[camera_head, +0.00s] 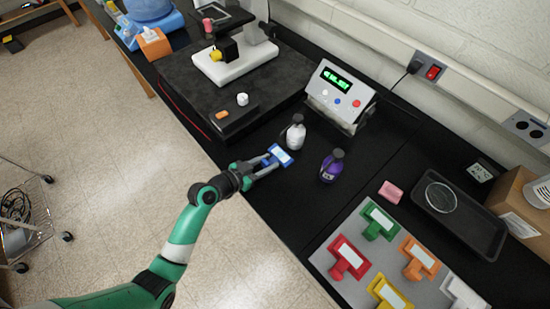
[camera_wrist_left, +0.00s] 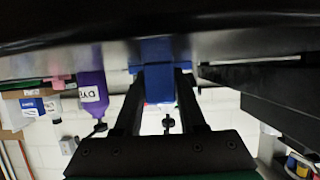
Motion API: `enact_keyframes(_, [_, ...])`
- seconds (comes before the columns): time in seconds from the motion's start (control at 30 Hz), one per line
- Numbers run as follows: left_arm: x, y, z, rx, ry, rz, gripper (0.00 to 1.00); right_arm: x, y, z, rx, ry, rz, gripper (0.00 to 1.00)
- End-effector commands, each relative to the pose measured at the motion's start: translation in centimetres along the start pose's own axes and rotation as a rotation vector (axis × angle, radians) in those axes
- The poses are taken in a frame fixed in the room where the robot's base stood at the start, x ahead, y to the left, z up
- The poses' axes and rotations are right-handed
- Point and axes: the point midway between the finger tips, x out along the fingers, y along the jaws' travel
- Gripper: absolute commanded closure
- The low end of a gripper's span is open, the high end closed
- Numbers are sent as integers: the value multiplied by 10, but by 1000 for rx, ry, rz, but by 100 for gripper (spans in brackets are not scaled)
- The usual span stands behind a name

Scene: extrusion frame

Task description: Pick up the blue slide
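My right gripper is not in view.
A white bottle (camera_head: 296,132) and a purple bottle (camera_head: 332,166) stand close to the slide. Behind them is a device with a green display (camera_head: 340,92). A grey mat (camera_head: 332,262) with several coloured slides lies to the right. A dark slab (camera_head: 190,88) carries a microscope (camera_head: 236,66).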

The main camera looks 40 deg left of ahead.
Motion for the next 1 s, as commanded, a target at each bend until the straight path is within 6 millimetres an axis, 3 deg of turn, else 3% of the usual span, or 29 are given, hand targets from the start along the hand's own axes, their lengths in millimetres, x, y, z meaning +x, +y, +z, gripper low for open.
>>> enact_keyframes(0.03, [0, 0, 0, 0, 0, 0, 84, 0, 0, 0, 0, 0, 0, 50])
enact_keyframes(0.13, [0, 0, 0, 0, 0, 0, 100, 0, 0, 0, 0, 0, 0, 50])
enact_keyframes(0.53, [-2, 0, -5, 1, 1, 0, 100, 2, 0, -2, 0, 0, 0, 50])
enact_keyframes(0.73, [-13, 0, -32, 2, 3, -1, 100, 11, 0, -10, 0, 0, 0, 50])
enact_keyframes(0.87, [-48, 5, -52, 1, 3, -3, 100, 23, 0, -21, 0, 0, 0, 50])
enact_keyframes(1.0, [-95, 12, -74, -3, -2, -3, 100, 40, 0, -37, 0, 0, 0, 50])
